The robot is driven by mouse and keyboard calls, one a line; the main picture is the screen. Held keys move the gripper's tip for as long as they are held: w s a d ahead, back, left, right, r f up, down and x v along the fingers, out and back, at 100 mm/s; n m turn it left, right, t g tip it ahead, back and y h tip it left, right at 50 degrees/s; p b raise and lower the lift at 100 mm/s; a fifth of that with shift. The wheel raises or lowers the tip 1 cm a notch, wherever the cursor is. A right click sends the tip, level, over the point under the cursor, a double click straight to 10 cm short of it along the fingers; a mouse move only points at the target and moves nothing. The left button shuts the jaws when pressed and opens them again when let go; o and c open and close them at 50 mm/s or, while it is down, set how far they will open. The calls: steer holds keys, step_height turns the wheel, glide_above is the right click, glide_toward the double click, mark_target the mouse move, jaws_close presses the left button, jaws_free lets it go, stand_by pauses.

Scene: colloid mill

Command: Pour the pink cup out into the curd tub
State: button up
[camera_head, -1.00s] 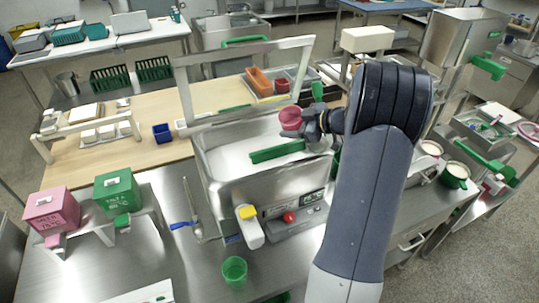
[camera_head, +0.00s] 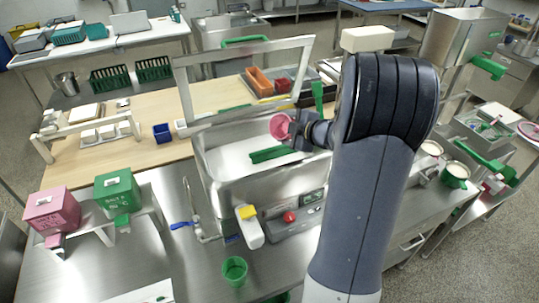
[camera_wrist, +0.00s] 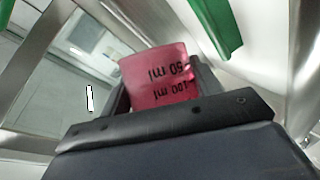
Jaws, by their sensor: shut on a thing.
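The pink cup (camera_head: 281,127) is held above the steel tub (camera_head: 268,188), which I take as the curd tub. The cup is tilted, its open mouth turned toward the left in the head view. In the wrist view the cup (camera_wrist: 155,80) shows upside-down volume marks. My gripper (camera_head: 293,131) is shut on the cup, with dark fingers at its sides. A green paddle (camera_head: 270,154) lies across the tub's inside. I cannot see what is in the cup or any stream from it.
The tub's raised lid frame (camera_head: 240,55) stands behind and left of the cup. A green cup (camera_head: 235,269) stands on the counter in front. A pink box (camera_head: 52,211) and a green box (camera_head: 117,190) are at left. Red and yellow controls sit on the tub's front.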

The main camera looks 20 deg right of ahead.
steer(key=shift+f+n, duration=0.1)
steer(key=shift+n, duration=0.2)
steer(key=shift+f+t+h+b, duration=0.3)
steer(key=shift+b, duration=0.5)
steer(key=shift+n+b, duration=0.3)
steer(key=shift+a+b, duration=0.1)
steer(key=shift+b, duration=0.55)
steer(key=shift+s+a+r+n+h+b, duration=0.1)
steer(key=shift+r+n+h+b, duration=0.25)
steer(key=shift+b, duration=0.8)
steer(key=shift+r+n+t, duration=0.15)
steer(key=shift+n+t, duration=0.1)
steer(key=shift+t, duration=0.05)
steer(key=shift+s+a+r+n+t+h+b, duration=0.3)
steer(key=shift+a+n+t+h+b, duration=0.25)
steer(key=shift+b, duration=1.75)
steer(key=shift+a+r+n+b, duration=0.15)
steer(key=shift+r+n+b, duration=0.25)
steer(key=shift+b, duration=0.8)
steer(key=shift+a+f+n+b, duration=0.15)
steer(key=shift+n+b, duration=0.2)
steer(key=shift+b, duration=0.55)
